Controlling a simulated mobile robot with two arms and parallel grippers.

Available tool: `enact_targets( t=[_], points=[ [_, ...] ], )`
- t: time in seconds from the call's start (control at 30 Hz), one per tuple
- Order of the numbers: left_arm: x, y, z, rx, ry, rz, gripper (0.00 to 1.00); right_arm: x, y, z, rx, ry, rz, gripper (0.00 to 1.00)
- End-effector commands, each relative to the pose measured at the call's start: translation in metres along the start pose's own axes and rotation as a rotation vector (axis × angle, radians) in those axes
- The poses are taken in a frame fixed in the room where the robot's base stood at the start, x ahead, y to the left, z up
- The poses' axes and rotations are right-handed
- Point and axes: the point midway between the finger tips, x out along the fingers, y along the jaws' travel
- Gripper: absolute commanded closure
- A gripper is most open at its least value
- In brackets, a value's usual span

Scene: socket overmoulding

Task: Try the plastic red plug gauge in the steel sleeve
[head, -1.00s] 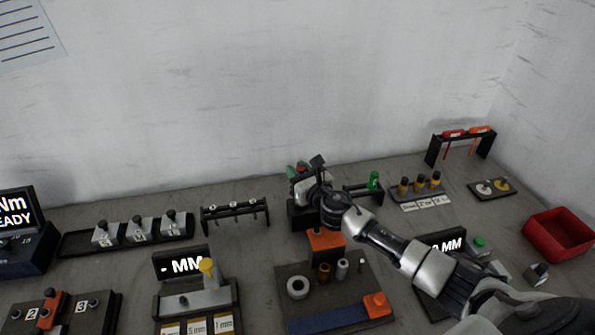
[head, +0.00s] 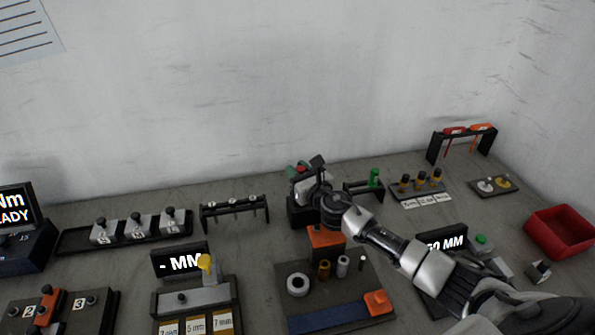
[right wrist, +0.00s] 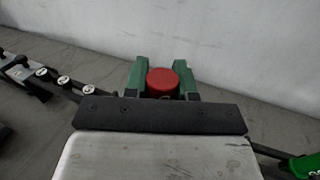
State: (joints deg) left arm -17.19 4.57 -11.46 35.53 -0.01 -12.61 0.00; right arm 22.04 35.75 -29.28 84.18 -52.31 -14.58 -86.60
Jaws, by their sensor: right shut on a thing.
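My right gripper (right wrist: 162,82) is shut on the red plug gauge (right wrist: 163,77); its round red end shows between the two green fingers in the right wrist view. In the head view the gripper (head: 298,168) is at the back of the bench, partly hidden by its own wrist, and only a little red shows. A grey metal cylinder (head: 343,266), which looks like the steel sleeve, stands upright on the dark mat (head: 345,300), in front of the gripper and apart from it. A thick pale ring (head: 298,285) lies to its left. My left gripper is out of view.
A brass sleeve (head: 324,269) and a thin white pin (head: 362,263) stand on the mat near an orange block (head: 326,238). A green gauge (head: 375,177) stands on a small rack right of my wrist. A red bin (head: 560,232) is at the far right.

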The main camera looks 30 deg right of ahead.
Motion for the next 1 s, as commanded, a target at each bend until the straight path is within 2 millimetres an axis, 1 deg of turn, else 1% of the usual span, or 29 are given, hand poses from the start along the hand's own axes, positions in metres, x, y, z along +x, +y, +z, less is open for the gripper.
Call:
enact_targets(
  t=[1.0],
  points=[
    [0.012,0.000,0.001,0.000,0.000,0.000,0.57,0.000,0.000,-0.013,0.001,0.000,0.000,1.00]
  ],
)
